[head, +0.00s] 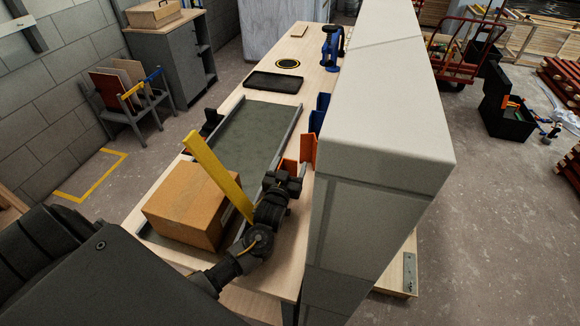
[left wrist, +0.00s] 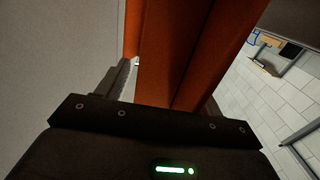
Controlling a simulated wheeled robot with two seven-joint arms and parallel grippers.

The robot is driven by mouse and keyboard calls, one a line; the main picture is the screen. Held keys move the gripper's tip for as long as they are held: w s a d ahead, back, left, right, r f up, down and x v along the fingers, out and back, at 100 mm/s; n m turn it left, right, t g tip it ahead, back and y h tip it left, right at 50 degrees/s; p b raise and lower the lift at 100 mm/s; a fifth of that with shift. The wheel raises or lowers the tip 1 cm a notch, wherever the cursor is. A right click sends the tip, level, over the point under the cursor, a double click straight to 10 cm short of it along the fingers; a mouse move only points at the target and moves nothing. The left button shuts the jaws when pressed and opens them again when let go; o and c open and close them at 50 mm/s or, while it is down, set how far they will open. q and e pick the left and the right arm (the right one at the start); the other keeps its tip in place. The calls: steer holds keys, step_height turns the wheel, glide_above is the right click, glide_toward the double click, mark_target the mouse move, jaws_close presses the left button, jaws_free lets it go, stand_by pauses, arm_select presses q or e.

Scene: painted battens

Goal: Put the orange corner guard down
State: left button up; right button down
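The orange corner guard (head: 308,150) is an angled, folded piece standing upright by the right edge of the wooden bench, close to a pale grey block. My left gripper (head: 291,178) is at its near side, shut on it. In the left wrist view the orange corner guard (left wrist: 175,55) fills the space between the fingers of my left gripper (left wrist: 168,95). Its foot is hidden, so I cannot tell whether it touches the bench. My right gripper is not in view.
The pale grey block (head: 385,110) stands along the bench's right side. A cardboard box (head: 185,208) sits on the bench, with a yellow batten (head: 220,178) slanting beside it. A blue piece (head: 319,112) stands behind the guard. A black tray (head: 273,82) lies farther back.

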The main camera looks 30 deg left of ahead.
arm_select(q)
steer(key=shift+r, duration=0.2)
steer(key=shift+s+d+f, duration=0.1)
steer(key=shift+s+f, duration=0.05)
steer(key=shift+s, duration=0.15)
steer(key=b+v, duration=0.2)
steer(key=v, duration=0.9)
steer(key=shift+s, duration=0.2)
